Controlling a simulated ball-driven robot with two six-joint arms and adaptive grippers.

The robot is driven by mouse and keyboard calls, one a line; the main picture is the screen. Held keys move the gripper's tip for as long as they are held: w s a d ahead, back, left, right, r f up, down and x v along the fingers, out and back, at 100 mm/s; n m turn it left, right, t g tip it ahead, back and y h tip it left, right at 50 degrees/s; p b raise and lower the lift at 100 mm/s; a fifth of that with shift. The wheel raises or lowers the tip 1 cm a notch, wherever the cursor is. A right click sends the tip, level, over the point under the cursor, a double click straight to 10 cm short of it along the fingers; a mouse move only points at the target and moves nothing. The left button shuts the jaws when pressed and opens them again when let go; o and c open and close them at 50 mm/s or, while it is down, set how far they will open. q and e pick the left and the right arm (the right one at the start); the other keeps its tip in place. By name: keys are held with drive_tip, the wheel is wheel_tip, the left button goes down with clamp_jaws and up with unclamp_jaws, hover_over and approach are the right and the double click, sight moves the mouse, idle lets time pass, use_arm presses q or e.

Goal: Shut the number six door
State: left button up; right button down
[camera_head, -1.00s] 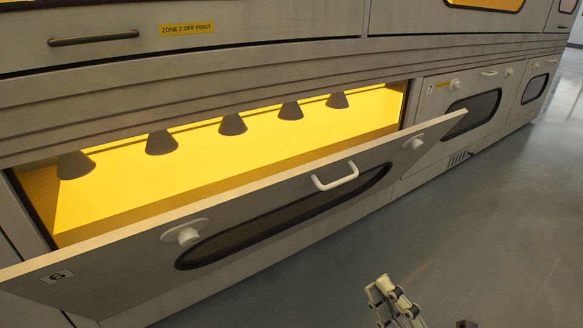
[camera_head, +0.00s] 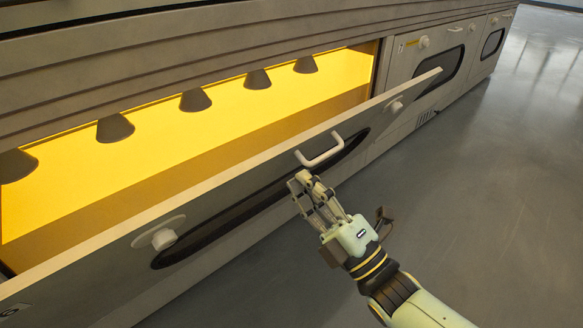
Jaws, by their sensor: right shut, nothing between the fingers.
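The number six door (camera_head: 115,260) is a grey panel hinged along its lower side, tilted outward and open. Its label, a 6, is partly cut off at the lower left corner. It has a white handle (camera_head: 322,153), a long dark window (camera_head: 225,215) and a round white knob (camera_head: 160,238) near each end. Behind it the lit yellow compartment (camera_head: 200,150) shows. My right gripper (camera_head: 299,181) is shut and empty, just below the handle and in front of the door's outer face; I cannot tell whether it touches. My left gripper is not in view.
Several dark cone-shaped lamps (camera_head: 195,100) hang inside the compartment. To the right, the door marked 7 (camera_head: 400,62) is shut, with another shut door (camera_head: 490,45) beyond. The grey floor (camera_head: 480,170) on the right is clear.

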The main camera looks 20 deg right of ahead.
sight(283, 153)
drive_tip(key=x, duration=0.3)
drive_tip(key=shift+w+a+r+b, duration=0.15)
drive_tip(key=shift+w+b, duration=0.2)
drive_tip(key=shift+b, duration=0.05)
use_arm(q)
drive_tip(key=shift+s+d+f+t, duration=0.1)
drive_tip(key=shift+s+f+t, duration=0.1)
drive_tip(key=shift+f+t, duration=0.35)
use_arm(e)
drive_tip(key=shift+w+r, duration=0.1)
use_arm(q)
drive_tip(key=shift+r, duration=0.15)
